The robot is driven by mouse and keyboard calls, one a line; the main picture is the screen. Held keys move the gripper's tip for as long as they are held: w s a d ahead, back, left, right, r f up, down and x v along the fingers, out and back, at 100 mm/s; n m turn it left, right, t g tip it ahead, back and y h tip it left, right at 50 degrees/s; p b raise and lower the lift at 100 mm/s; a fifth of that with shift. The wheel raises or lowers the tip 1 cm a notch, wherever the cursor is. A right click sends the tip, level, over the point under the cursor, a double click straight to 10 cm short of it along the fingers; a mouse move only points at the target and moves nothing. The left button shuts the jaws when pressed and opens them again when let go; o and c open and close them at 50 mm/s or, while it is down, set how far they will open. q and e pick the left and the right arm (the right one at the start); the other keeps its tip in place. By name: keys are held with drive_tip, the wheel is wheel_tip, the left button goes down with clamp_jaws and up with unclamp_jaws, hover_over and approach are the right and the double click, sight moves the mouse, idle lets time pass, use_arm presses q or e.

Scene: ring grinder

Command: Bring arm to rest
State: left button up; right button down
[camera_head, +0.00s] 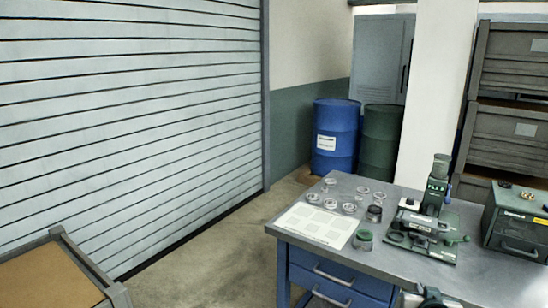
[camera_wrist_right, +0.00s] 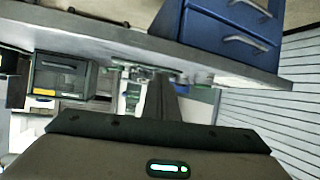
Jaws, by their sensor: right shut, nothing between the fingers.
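My right gripper (camera_head: 434,297) shows at the bottom edge of the head view, in front of the workbench's near side. Only a small dark part of it is visible there. In the right wrist view its dark fingers (camera_wrist_right: 174,92) are together with nothing between them, and the workbench appears upside down behind them. The gripper looks apart from the bench and its items. My left gripper is not in view.
The grey workbench (camera_head: 385,257) has blue drawers (camera_head: 335,283). On it are a green grinder (camera_head: 430,220), a white sheet (camera_head: 318,225), several small clear dishes (camera_head: 331,203) and a green drawer box (camera_head: 515,230). A brown-topped table (camera_head: 45,280) stands at left; floor between is clear.

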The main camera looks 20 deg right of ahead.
drive_tip(key=s+a+f+n+g+y, duration=0.2)
drive_tip(key=s+a+f+n, duration=0.1)
drive_tip(key=s+a+f, duration=0.55)
drive_tip(key=s+a+f+n+g+y, duration=0.1)
drive_tip(key=s+a+f+n+y, duration=0.3)
drive_tip(key=a, duration=0.7)
drive_tip(key=s+a+f+n+g+y, duration=0.1)
drive_tip(key=s+a+f+g, duration=0.15)
drive_tip(key=s+a, duration=0.55)
drive_tip(key=s+a+f+n+g+y, duration=0.15)
drive_tip(key=s+a+f, duration=0.3)
drive_tip(key=s, duration=0.55)
wheel_tip(320, 180, down, 28)
drive_tip(key=s+g, duration=0.1)
drive_tip(key=s, duration=0.1)
drive_tip(key=s+d+f+g+h, duration=0.1)
drive_tip(key=s+d+f, duration=0.1)
drive_tip(key=s+f, duration=1.4)
drive_tip(key=shift+s+d+f+g, duration=0.3)
drive_tip(key=shift+s+d, duration=0.05)
drive_tip(key=shift+s, duration=0.3)
drive_tip(key=shift+m, duration=0.25)
